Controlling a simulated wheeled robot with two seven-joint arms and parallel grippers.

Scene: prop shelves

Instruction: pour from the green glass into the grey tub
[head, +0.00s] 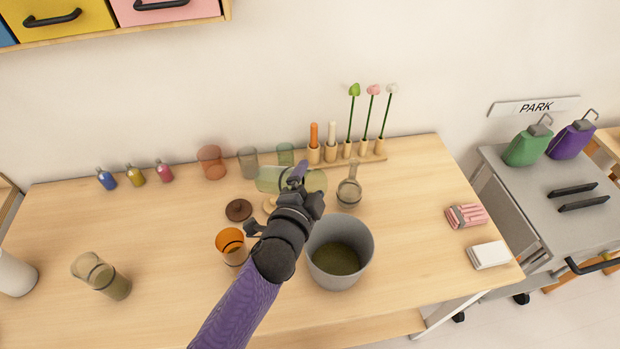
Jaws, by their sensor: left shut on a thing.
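My left gripper (298,182) is shut on a pale green see-through glass (270,179). The glass lies tipped on its side, with parts showing on both sides of the fingers. I cannot see any contents in it or anything falling from it. The grey tub (365,249) stands upright on the table, in front and to the right of the gripper in the picture. Dark olive matter covers the tub's bottom. My left wrist is close to the tub's left rim. My right gripper is out of view.
An orange cup (230,241) stands left of my wrist, and a glass with brownish contents (101,273) further left. A flask (349,190) stands behind the tub. Several glasses and a wooden holder (371,158) line the back. Boxes (467,216) lie at right.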

